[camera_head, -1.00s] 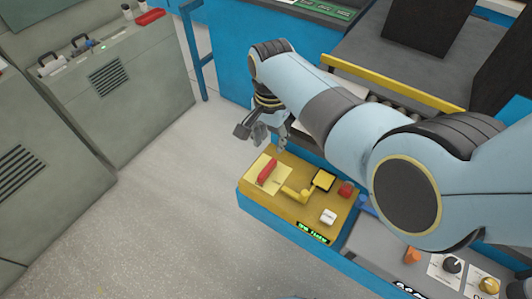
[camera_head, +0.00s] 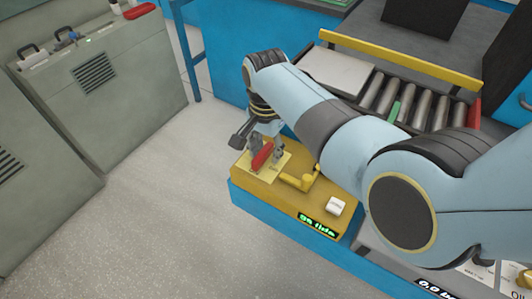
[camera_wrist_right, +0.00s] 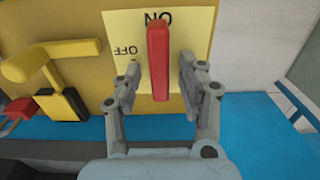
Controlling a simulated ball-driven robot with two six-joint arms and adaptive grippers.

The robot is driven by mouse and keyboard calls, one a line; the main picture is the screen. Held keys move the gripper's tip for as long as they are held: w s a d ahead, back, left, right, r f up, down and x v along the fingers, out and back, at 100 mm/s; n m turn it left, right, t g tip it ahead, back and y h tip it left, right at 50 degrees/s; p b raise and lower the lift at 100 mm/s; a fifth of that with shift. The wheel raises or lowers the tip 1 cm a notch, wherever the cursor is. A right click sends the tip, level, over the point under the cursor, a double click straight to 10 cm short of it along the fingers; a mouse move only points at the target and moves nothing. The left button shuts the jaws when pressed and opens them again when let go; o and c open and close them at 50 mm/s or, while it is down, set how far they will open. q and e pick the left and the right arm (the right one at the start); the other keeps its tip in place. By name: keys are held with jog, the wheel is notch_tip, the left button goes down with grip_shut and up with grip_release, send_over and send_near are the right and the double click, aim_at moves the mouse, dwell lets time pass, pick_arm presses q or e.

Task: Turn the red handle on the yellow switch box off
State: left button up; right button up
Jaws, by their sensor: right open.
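The yellow switch box (camera_head: 275,198) sits on a blue base in the middle of the head view. Its red handle (camera_head: 262,157) stands on a pale yellow plate (camera_head: 291,163). In the right wrist view the red handle (camera_wrist_right: 158,62) points along the plate toward the upside-down ON label (camera_wrist_right: 158,18); the OFF label (camera_wrist_right: 124,51) is to its left. My right gripper (camera_head: 266,151) is at the handle. In the wrist view its open fingers (camera_wrist_right: 160,82) are on either side of the handle, with a gap on each side. My left gripper is not in view.
On the box are a yellow lever (camera_head: 301,181) and a white button (camera_head: 335,206). A roller conveyor (camera_head: 385,100) with a yellow rail (camera_head: 400,58) lies behind my right arm. Grey cabinets (camera_head: 110,100) stand at left, with open floor between.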

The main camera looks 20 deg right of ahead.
jog(key=shift+r, duration=0.1)
grip_shut()
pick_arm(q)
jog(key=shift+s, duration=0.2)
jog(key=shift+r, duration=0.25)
pick_arm(e)
jog(key=shift+n+p, duration=0.8)
jog(key=shift+n, duration=0.3)
jog(key=n+p, duration=0.1)
jog(key=n, duration=0.2)
jog(key=shift+w+a+n+p, duration=0.15)
jog(key=shift+a+n+p, duration=0.05)
jog(key=shift+n+p, duration=0.15)
jog(key=n, duration=0.2)
jog(key=n+p, duration=0.1)
jog(key=n, duration=0.3)
jog(key=shift+a+p, duration=0.3)
jog(key=shift+p, duration=0.1)
pick_arm(q)
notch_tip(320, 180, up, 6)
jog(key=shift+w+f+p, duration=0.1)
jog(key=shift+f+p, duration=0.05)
jog(key=shift+p, duration=0.4)
pick_arm(e)
jog(key=n, duration=0.6)
jog(key=shift+a, duration=0.25)
